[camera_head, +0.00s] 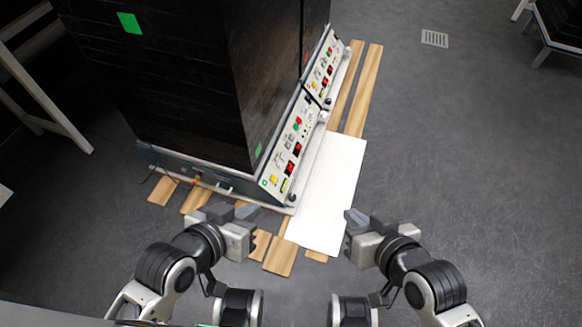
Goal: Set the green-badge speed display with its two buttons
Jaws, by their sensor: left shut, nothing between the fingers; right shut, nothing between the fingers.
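The near control panel (288,155) is a pale sloped strip along the lower right side of a tall black cabinet. It carries red-lit displays (297,149), several small buttons and a yellow part (274,179) near its lower end. A small green mark (264,183) is at its near end, and a green badge (258,150) is on the cabinet wall above. The digits and the speed display's two buttons are too small to tell. My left gripper (251,230) is shut and empty, below the panel's near end. My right gripper (350,231) is shut and empty, right of the white board.
A second, similar panel (322,70) continues farther back. A white board (330,195) lies beside the near unit, on wooden slats (280,255). Another green badge (129,22) is on the cabinet's front.

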